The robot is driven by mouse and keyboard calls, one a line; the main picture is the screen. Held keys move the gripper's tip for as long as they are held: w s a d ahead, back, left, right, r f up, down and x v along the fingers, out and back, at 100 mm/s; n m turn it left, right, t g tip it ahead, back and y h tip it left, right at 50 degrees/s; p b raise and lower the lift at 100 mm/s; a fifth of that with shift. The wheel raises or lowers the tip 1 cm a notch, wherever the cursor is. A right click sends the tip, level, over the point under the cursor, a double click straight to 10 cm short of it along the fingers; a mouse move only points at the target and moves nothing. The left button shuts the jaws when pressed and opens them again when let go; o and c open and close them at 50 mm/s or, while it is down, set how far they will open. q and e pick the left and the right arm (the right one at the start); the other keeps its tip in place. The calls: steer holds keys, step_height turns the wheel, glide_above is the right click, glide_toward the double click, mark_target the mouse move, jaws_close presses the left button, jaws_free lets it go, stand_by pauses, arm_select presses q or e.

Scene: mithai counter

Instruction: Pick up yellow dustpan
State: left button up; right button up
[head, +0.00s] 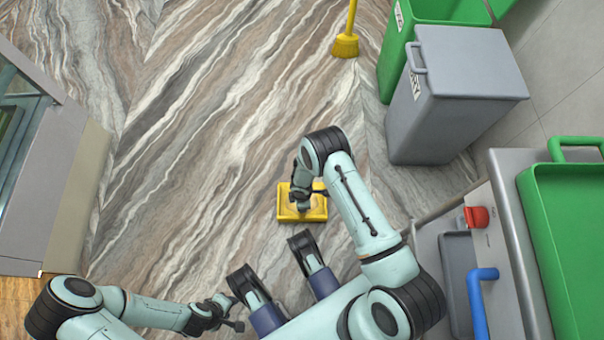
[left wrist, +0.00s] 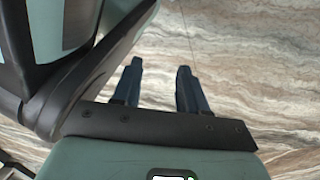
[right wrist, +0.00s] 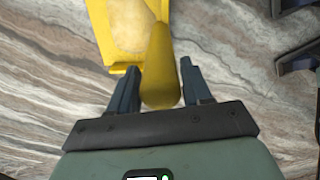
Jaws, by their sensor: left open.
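The yellow dustpan (head: 318,213) lies on the marbled floor, just below centre in the head view. My right gripper (head: 303,206) is over it and hides part of it. In the right wrist view the pan (right wrist: 122,28) is at the top, and its rounded yellow handle (right wrist: 162,68) points toward me between the fingers of my right gripper (right wrist: 160,78). These fingers look open, one on each side of the handle; contact is unclear. My left gripper (head: 232,314) is low in the head view, away from the dustpan. In the left wrist view its fingers (left wrist: 158,78) are open and empty.
A yellow broom (head: 345,46) stands at the top. A grey bin (head: 440,115) and a green bin (head: 392,58) are at the upper right. A grey cart (head: 510,225) with a green tray (head: 570,250) is at right. The floor left of the dustpan is clear.

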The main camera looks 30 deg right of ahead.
jaws_close()
steer(key=shift+r, duration=0.2)
